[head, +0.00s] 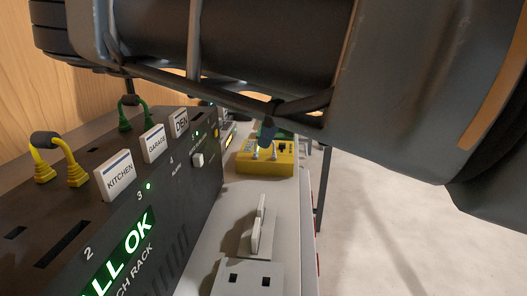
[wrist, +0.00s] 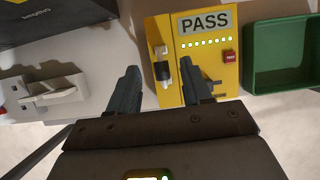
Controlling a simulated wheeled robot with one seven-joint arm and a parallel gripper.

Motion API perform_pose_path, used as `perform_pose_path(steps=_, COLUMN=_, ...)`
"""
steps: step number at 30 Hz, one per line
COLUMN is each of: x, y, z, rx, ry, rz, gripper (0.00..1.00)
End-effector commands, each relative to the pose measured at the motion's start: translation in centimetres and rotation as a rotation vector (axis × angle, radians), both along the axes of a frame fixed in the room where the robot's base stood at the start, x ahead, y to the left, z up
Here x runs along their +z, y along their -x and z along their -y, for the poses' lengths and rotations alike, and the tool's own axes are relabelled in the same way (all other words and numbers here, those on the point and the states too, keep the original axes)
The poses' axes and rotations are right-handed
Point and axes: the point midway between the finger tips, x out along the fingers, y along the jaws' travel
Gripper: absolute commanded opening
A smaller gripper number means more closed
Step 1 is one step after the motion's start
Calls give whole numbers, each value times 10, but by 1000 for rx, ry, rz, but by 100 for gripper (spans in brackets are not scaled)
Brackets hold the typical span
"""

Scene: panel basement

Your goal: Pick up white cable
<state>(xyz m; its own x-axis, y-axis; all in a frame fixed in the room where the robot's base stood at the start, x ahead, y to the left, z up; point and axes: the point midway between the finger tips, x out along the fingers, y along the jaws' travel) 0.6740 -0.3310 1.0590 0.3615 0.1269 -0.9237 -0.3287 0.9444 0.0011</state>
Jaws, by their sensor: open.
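The white cable (wrist: 160,50) has two white plugs joined by a short dark grip. It stands on the left part of the yellow tester (wrist: 213,73), whose display reads PASS. In the head view the plugs (head: 274,153) show small on top of the yellow tester (head: 265,170). My gripper (wrist: 160,68) is open and empty, with one finger on each side of the cable in the wrist view. I cannot tell how far the fingertips are above it. In the head view only a dark fingertip (head: 268,132) shows by the tester; my arm hides the rest.
A dark patch rack (head: 165,190) with yellow (head: 60,160) and green cables stands at left, its screen reading ALL OK. A pale holder with an upright fin (head: 258,232) sits on the bench nearer me. A green bin (wrist: 284,86) is right of the tester. Open floor lies at right.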

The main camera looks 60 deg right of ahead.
Motion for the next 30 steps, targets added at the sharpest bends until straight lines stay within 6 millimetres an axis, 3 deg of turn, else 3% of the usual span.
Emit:
perform_pose_path(steps=7, x=-30, y=-14, z=-3, rx=1, ry=-1, rz=0, gripper=49)
perform_pose_path(steps=16, x=-35, y=-16, z=-4, rx=1, ry=1, rz=0, gripper=49)
perform_pose_path(steps=30, x=-35, y=-16, z=-4, rx=1, ry=2, rz=-1, gripper=5)
